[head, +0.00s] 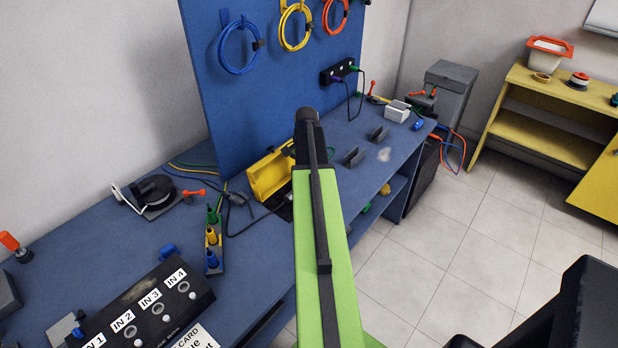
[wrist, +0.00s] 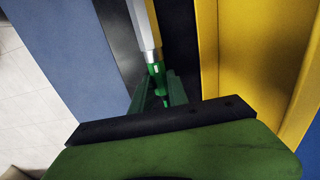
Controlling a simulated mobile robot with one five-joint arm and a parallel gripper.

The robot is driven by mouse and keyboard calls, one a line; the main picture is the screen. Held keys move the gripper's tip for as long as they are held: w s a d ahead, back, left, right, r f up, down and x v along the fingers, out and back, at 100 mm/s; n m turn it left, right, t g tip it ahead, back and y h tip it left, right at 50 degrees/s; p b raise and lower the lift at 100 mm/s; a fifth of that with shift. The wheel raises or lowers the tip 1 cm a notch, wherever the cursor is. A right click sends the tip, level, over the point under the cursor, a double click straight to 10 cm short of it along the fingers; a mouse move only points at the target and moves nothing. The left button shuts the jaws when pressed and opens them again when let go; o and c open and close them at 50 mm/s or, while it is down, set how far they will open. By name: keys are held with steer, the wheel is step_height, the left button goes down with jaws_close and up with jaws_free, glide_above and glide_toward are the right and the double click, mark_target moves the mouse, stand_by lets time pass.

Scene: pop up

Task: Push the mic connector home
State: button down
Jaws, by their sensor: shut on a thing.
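In the wrist view my gripper (wrist: 158,92) has its green fingers closed on the green rear part of a mic connector (wrist: 157,73). The connector's silver barrel points away from the fingers and runs out of the top of the frame, so its front end and any socket are hidden. A yellow case (wrist: 240,50) is close beside it on the right. In the head view my arm stands in front of the bench, and the gripper and held connector cannot be made out. The yellow case (head: 266,178) shows there just left of my arm.
A black box (head: 150,305) labelled IN 1 to IN 4 lies on the blue bench (head: 100,245). A small stand holds green, yellow and blue connectors (head: 212,238). A blue pegboard (head: 270,90) with coiled cables rises behind. Tiled floor (head: 430,265) is open at right.

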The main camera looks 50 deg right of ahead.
steer(key=c, duration=1.2)
jaws_free()
steer(key=shift+r, duration=0.1)
step_height(320, 180, up, 17)
steer(key=p, duration=1.7)
steer(key=shift+w+r, duration=0.15)
